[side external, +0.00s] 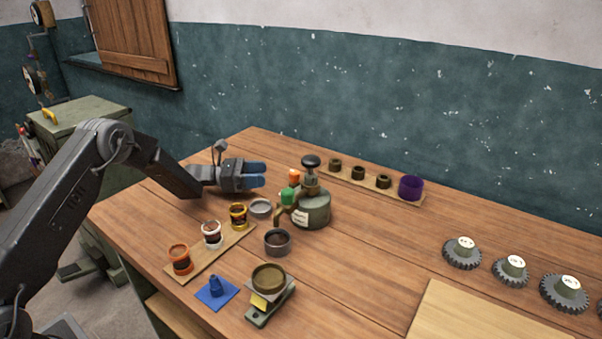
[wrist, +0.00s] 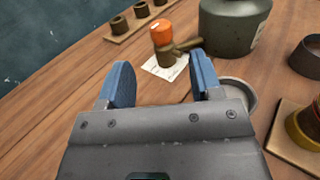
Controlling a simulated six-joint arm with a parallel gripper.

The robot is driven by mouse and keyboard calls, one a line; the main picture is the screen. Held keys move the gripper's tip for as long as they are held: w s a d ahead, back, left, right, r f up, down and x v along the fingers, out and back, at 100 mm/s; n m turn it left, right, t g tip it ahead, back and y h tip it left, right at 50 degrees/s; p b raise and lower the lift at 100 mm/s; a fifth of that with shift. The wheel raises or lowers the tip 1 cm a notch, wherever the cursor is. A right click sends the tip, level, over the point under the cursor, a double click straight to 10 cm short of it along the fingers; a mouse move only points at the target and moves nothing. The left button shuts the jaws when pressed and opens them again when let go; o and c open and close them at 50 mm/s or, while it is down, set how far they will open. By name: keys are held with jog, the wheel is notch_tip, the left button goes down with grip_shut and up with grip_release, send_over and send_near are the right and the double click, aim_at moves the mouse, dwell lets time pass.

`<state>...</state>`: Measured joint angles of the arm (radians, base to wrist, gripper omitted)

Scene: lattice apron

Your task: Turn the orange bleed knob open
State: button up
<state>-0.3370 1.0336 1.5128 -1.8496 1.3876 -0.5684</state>
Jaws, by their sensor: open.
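The orange bleed knob (side external: 294,177) sits on top of a small brass-coloured fitting at the left side of a dark green pot-shaped vessel (side external: 314,212). In the wrist view the orange knob (wrist: 161,32) shows upright, ahead of the fingers, with a brass pipe (wrist: 186,48) running from its fitting toward the vessel. My gripper (side external: 262,174) has blue fingers and is left of the knob, apart from it. In the wrist view its two fingers (wrist: 160,82) are spread with nothing between them. A green part (side external: 287,197) shows below the knob in the side view.
A black-topped handle (side external: 311,161) rises from the vessel. A grey dish (side external: 260,208) and a dark cup (side external: 277,242) stand close by. A board with several rings and a purple cup (side external: 411,188) lies behind. Paint pots stand on a board (side external: 221,251) in front. Gears stand right.

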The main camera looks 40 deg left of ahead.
aim_at(294, 176)
jog(key=x, duration=1.1)
jog(key=shift+w+d, duration=0.25)
jog(key=shift+w, duration=0.05)
jog(key=c, duration=0.9)
jog(key=shift+r+n+t+y, duration=0.1)
jog(key=shift+n+t+y, duration=0.3)
jog(key=shift+t, duration=0.1)
jog(key=shift+w+n+t+y, duration=0.1)
jog(key=shift+n+t+y, duration=0.3)
jog(key=shift+t, duration=0.1)
jog(key=o, duration=0.9)
jog(key=shift+a, duration=0.1)
